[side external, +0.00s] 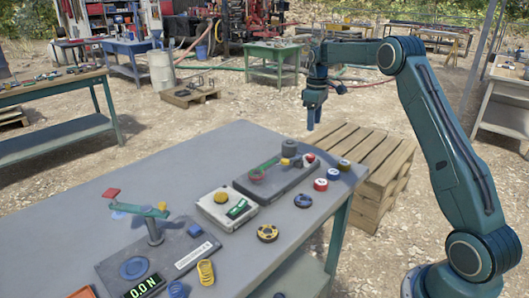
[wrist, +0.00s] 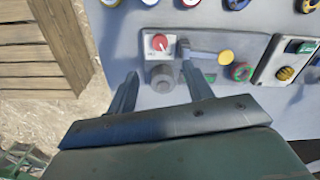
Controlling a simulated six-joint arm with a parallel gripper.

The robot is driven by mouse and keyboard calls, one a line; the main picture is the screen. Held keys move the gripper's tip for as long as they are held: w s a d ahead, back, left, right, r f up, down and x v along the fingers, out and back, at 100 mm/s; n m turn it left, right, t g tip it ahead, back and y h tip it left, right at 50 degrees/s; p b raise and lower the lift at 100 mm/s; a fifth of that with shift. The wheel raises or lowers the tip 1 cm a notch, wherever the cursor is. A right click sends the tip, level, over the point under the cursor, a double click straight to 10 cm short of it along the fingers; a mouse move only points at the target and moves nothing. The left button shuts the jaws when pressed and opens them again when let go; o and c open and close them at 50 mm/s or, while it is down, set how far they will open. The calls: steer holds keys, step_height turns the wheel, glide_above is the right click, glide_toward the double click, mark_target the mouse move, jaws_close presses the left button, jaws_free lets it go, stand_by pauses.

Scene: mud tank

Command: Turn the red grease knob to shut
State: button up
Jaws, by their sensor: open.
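The red grease knob (side external: 309,158) sits at the far right end of a dark plate on the grey table in the side view. In the wrist view the red knob (wrist: 159,42) is round with a pale pointer mark, on a light label plate. My gripper (side external: 311,127) hangs above that end of the table, pointing down and apart from the knob. In the wrist view my gripper (wrist: 159,72) has its two fingers spread wide with nothing held. A dark grey cylinder (wrist: 161,78) shows between the fingers, just below the knob in the picture.
Beside the knob are a lever with a yellow end (wrist: 226,57) and a red-and-green round part (wrist: 241,72). A switch box (side external: 225,208) and several loose round caps (side external: 320,184) share the table. Stacked wooden pallets (side external: 365,145) stand beyond the table's right edge.

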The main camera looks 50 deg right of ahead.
steer(key=shift+r, duration=0.85)
steer(key=shift+a, duration=0.1)
steer(key=s+a+r+m+t, duration=0.1)
steer(key=s+a+r, duration=0.5)
steer(key=a, duration=0.2)
steer(key=s+a+r+t, duration=0.1)
steer(key=s+a+r, duration=0.55)
steer(key=a, duration=0.25)
steer(key=s+a+f+t, duration=0.1)
steer(key=s+a, duration=0.2)
steer(key=s, duration=0.4)
steer(key=s+a+f+m+t, duration=0.1)
steer(key=s+a+f, duration=0.1)
steer(key=s+a, duration=0.2)
steer(key=s+a+f+t, duration=0.1)
steer(key=s+a+f, duration=0.1)
steer(key=s, duration=0.7)
steer(key=shift+s+a+m+t, duration=0.3)
steer(key=shift+s+a+m, duration=0.1)
steer(key=shift+a, duration=0.5)
steer(key=shift+w, duration=0.1)
